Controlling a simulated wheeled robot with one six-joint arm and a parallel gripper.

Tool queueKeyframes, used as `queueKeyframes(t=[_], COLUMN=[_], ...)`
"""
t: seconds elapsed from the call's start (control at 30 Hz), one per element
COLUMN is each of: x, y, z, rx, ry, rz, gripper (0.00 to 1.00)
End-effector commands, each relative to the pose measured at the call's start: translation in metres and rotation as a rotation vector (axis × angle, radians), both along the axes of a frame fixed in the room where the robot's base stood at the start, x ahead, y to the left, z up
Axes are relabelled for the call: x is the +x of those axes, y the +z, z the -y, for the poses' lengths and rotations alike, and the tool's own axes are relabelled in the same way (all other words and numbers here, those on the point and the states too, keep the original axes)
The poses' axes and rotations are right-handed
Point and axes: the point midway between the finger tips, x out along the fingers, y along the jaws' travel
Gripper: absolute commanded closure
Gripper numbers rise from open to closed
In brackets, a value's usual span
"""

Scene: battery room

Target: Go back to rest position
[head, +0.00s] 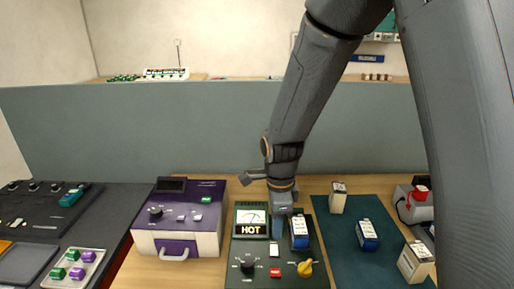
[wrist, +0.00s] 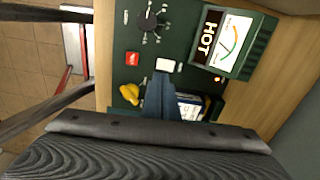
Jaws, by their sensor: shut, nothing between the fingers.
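My gripper (head: 282,225) is shut and empty in the head view, pointing down over a dark green control panel (head: 240,272). In the wrist view its dark blue-grey fingers (wrist: 162,98) are together, above the panel near a white switch (wrist: 169,64). A blue and white battery (head: 299,232) stands at the panel's upper right, just right of the gripper. In the wrist view the fingers partly hide the battery (wrist: 192,107). The panel has a meter (head: 251,217) with a lit HOT sign (head: 251,230), a black knob (head: 247,265), a red button (head: 275,272) and a yellow knob (head: 305,268).
A purple and white box (head: 186,216) stands to the left. A tray of coloured blocks (head: 74,268) is at far left. A grey partition (head: 150,130) runs behind the bench.

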Motion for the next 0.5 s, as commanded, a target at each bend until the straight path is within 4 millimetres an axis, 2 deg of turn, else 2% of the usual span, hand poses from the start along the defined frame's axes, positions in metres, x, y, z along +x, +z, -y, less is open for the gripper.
queueKeyframes(t=[0.17, 0.5], x=[-0.008, -0.039], y=[-0.002, -0.007], z=[0.025, 0.083], rx=[0.001, -0.03], ry=[0.241, 0.929], rz=[0.02, 0.074], gripper=[1.0, 1.0])
